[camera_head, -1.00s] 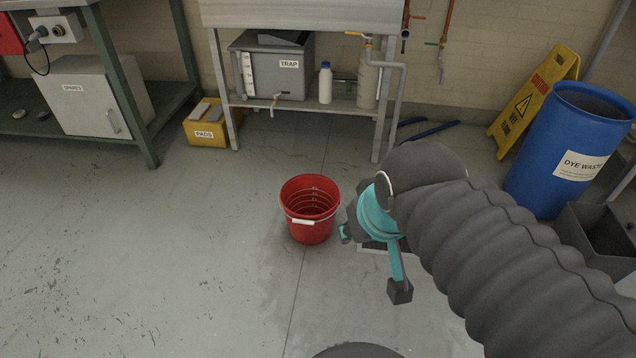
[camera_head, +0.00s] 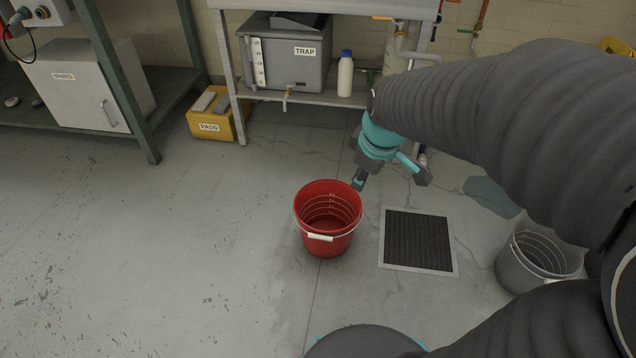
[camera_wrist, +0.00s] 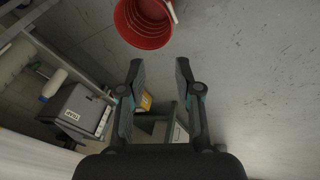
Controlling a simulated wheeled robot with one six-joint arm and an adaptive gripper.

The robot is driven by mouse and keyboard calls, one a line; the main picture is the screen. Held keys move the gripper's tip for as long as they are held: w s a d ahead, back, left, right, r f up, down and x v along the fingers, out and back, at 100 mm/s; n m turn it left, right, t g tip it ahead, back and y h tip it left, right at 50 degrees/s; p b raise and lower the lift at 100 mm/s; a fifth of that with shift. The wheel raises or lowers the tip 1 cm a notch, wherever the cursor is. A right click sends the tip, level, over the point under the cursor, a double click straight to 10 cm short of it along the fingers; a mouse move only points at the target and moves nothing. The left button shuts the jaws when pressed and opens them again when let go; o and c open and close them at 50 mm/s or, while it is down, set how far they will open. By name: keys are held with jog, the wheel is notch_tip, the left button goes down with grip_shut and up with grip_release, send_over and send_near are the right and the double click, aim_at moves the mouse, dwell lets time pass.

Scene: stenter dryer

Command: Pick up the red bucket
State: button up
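The red bucket (camera_head: 328,218) stands upright on the grey floor, with its white-gripped handle lowered across the front. It looks empty, with pale measuring marks inside. In the wrist view the bucket (camera_wrist: 146,22) is at the top, beyond my fingers. My gripper (camera_head: 358,183) is near the bucket's upper right rim in the head view. In the wrist view my gripper (camera_wrist: 158,68) shows its two fingers spread apart with nothing between them. I cannot tell from the head view whether a fingertip touches the rim.
A floor drain grate (camera_head: 418,240) lies right of the bucket. A grey bucket (camera_head: 538,258) stands further right. A yellow PADS box (camera_head: 212,116) and a steel sink stand with the TRAP unit (camera_head: 290,58) are behind. The floor to the left is clear.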

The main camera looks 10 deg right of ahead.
jog(key=w+f+n+g+b, duration=0.1)
jog(key=w+f+n+b, duration=0.1)
jog(key=w+f+n, duration=0.6)
jog(key=n+g+b, duration=0.2)
jog(key=n, duration=0.3)
send_near(344, 237)
jog(key=shift+n, duration=0.3)
jog(key=shift+w+f+b, duration=0.15)
jog(key=shift+f+b, duration=0.15)
jog(key=shift+f, duration=1.2)
jog(key=shift+w+f+b, duration=0.15)
jog(key=shift+f+b, duration=0.2)
jog(key=shift+f, duration=1.15)
jog(key=shift+w+f+b, duration=0.15)
jog(key=shift+f+b, duration=0.15)
jog(key=shift+f, duration=1.25)
grip_shut()
